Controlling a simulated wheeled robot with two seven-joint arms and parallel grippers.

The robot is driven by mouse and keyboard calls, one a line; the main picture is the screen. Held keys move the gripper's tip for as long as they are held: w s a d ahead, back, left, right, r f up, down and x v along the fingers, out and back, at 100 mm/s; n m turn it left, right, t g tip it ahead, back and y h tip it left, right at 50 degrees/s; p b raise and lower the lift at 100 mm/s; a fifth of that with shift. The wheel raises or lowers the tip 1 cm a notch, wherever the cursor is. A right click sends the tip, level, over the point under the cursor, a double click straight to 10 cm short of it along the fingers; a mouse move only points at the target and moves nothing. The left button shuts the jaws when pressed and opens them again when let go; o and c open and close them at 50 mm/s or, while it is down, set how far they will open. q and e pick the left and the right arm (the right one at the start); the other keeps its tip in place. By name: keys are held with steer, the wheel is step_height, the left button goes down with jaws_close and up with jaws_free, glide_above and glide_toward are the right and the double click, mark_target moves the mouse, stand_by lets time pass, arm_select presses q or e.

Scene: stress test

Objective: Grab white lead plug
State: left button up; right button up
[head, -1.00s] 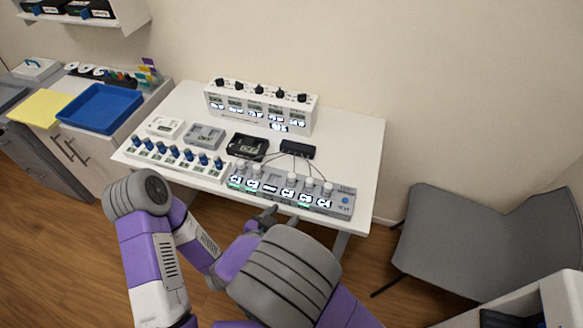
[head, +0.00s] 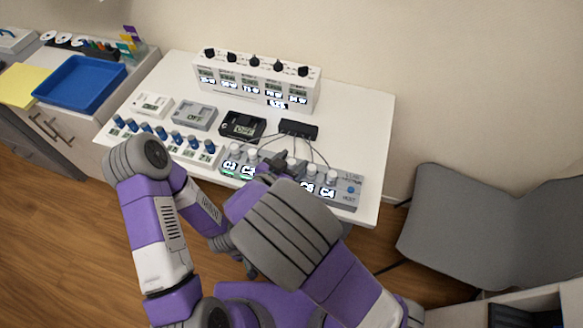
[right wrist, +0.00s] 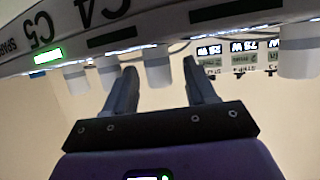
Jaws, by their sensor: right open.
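Several white lead plugs stand in a row on a grey panel (head: 345,198) at the table's front edge, such as this white plug (head: 331,176) near its right end. My right gripper (head: 280,162) is over the middle of the row and hides part of it. In the right wrist view my right gripper (right wrist: 162,72) is open, with one white plug (right wrist: 157,66) between its fingertips in the picture. I cannot tell whether the fingers touch it. Other white plugs (right wrist: 299,62) show to either side. My left gripper (head: 250,264) seems low, partly behind my right arm; its jaws are unclear.
Thin leads run from a black box (head: 298,130) to the panel. A blue-knobbed strip (head: 150,145), small meters (head: 194,115) and a white display unit (head: 258,82) share the white table (head: 365,120). A grey chair (head: 470,220) stands to the right.

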steer(key=shift+c, duration=0.3)
jaws_close()
